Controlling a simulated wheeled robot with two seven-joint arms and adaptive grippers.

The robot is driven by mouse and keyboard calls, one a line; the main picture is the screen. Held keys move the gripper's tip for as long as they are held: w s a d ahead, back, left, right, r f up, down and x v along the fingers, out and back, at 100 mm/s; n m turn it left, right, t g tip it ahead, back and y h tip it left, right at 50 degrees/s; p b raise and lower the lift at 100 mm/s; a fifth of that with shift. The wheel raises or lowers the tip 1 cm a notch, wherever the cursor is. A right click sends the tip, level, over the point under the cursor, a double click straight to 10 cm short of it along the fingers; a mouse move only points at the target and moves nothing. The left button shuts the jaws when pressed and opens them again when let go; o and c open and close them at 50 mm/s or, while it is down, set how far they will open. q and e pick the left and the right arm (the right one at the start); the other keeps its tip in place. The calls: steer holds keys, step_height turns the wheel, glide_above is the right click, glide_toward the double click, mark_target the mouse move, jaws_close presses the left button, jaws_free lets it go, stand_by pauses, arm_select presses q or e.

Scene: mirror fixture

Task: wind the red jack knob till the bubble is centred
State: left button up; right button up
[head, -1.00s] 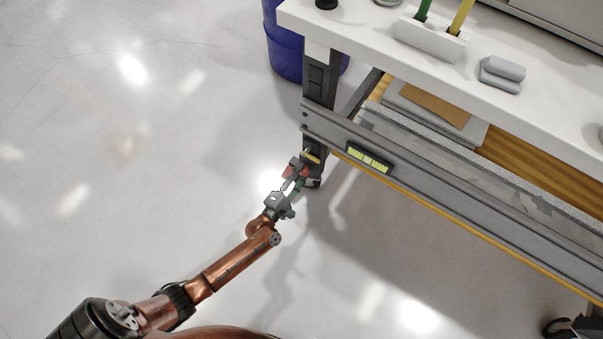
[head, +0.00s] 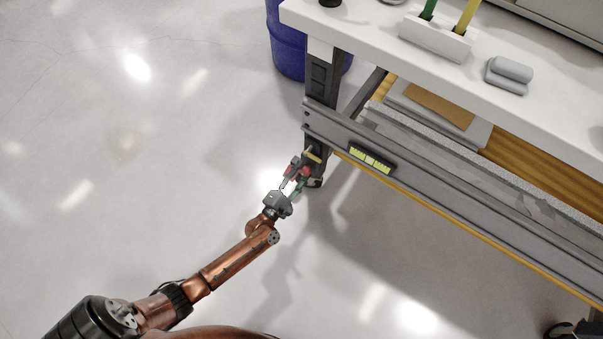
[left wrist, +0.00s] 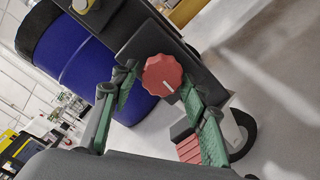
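The red jack knob (left wrist: 162,75), a lobed disc with a white mark, sits on the dark bench leg in the left wrist view. My left gripper (left wrist: 156,88) has its green-padded fingers on either side of the knob, with a visible gap on the left; the right finger looks close to it, contact unclear. In the head view my left gripper (head: 294,179) is at the foot of the near leg, where the knob is small and partly hidden. The level vial (head: 371,160) is yellow-green on the grey rail; its bubble is too small to place surely. My right gripper is not in view.
The white bench top (head: 385,52) overhangs the grey rail (head: 440,190). A blue drum (head: 290,45) stands behind the leg. A caster (left wrist: 240,130) and a red ribbed block (left wrist: 187,147) are beside the right finger. Open floor lies left.

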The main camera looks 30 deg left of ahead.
arm_select(q)
steer(key=shift+o, duration=1.1)
steer(key=shift+d, duration=0.1)
steer(key=s, duration=1.2)
steer(key=shift+a, duration=0.2)
